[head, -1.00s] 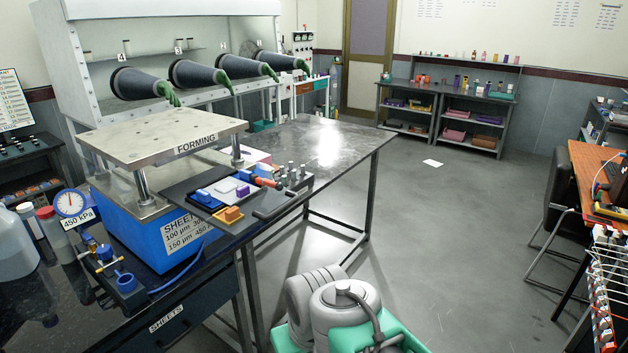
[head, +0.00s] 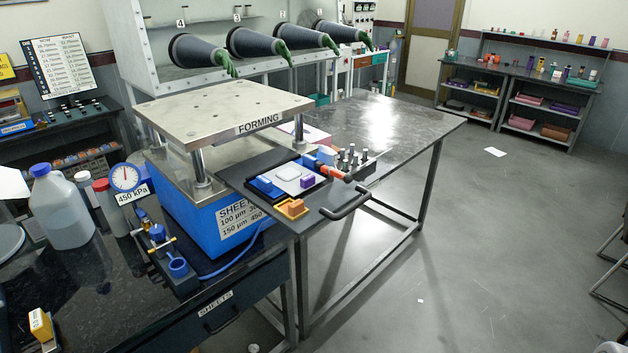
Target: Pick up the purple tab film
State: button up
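A small purple piece (head: 307,181) sits at the front right of a dark tray (head: 255,192) at the front of the blue press, under the raised FORMING plate. It is too small to tell for sure that it is the tab film. It lies beside a pale square piece (head: 289,174), with a blue block (head: 266,186) to the left and an orange block (head: 293,207) in front. My gripper is not in view.
The blue press (head: 187,203) with its FORMING plate (head: 222,107) stands on the dark bench. A black handle (head: 346,204) and a rack of metal pegs (head: 352,157) are right of the tray. The steel table (head: 400,125) is mostly bare. Open floor (head: 480,230) lies to the right.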

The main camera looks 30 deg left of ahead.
aim_at(293, 179)
jog(key=k, duration=0.2)
jog(key=u, duration=1.35)
